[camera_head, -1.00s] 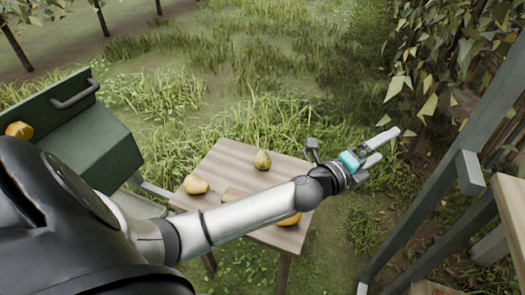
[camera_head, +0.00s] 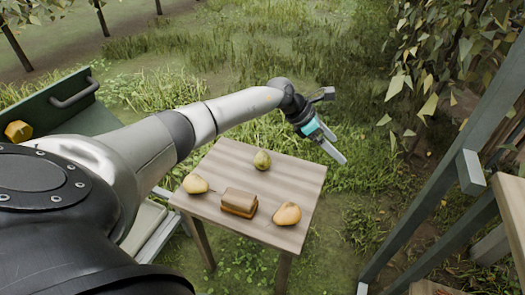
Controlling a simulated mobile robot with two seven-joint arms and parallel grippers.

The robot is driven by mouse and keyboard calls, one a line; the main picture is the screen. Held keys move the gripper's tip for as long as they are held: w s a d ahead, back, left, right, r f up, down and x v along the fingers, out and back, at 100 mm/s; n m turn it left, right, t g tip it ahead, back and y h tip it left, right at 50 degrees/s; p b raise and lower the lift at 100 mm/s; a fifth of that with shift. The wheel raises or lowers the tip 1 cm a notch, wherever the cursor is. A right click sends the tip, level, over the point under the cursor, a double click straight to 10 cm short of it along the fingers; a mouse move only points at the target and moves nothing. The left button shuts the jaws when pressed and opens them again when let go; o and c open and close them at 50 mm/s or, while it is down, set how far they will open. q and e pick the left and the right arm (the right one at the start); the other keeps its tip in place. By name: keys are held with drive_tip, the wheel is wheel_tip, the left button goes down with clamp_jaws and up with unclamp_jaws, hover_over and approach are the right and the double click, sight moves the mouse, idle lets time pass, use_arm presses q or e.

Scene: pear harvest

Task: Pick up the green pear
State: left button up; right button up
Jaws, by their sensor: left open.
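The green pear (camera_head: 262,160) stands near the back edge of a small wooden table (camera_head: 225,170). A yellow pear (camera_head: 195,184) lies at the table's left side. An orange-yellow pear (camera_head: 287,214) lies near its front right corner. My left gripper (camera_head: 335,146) is open and empty. In the picture it is to the right of the green pear, past the table's back right edge, with its fingers pointing down and right. My left arm passes above the back left of the table and hides none of the fruit on it. My right gripper is not in view.
A brown block-like item (camera_head: 239,202), perhaps a sandwich, sits mid-table between the fruit. A green metal box (camera_head: 85,121) with a handle and a yellow fruit (camera_head: 18,131) stands at left. A grey ladder-like frame (camera_head: 440,170) and leafy branches fill the right. Grass lies behind the table.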

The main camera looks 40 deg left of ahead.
use_arm(q)
drive_tip(key=s+a+m+g+y, duration=0.1)
drive_tip(key=s+a+g+y, duration=0.2)
drive_tip(key=a, duration=0.9)
drive_tip(key=g+y, duration=0.2)
drive_tip(key=y, duration=0.1)
approach(261, 153)
drive_tip(key=f+b, duration=0.1)
drive_tip(key=b, duration=0.1)
drive_tip(key=shift+f+b, duration=0.2)
drive_tip(key=shift+b, duration=0.1)
drive_tip(key=shift+d+f+b, duration=0.1)
drive_tip(key=shift+f+b, duration=0.25)
drive_tip(key=shift+f, duration=0.45)
drive_tip(key=shift+w+d+f+b, duration=0.1)
drive_tip(key=shift+f+b, duration=0.35)
drive_tip(key=shift+f, duration=0.35)
drive_tip(key=shift+f+b, duration=0.35)
drive_tip(key=shift+f, duration=0.35)
drive_tip(key=shift+w+d+f, duration=0.1)
drive_tip(key=shift+f, duration=0.25)
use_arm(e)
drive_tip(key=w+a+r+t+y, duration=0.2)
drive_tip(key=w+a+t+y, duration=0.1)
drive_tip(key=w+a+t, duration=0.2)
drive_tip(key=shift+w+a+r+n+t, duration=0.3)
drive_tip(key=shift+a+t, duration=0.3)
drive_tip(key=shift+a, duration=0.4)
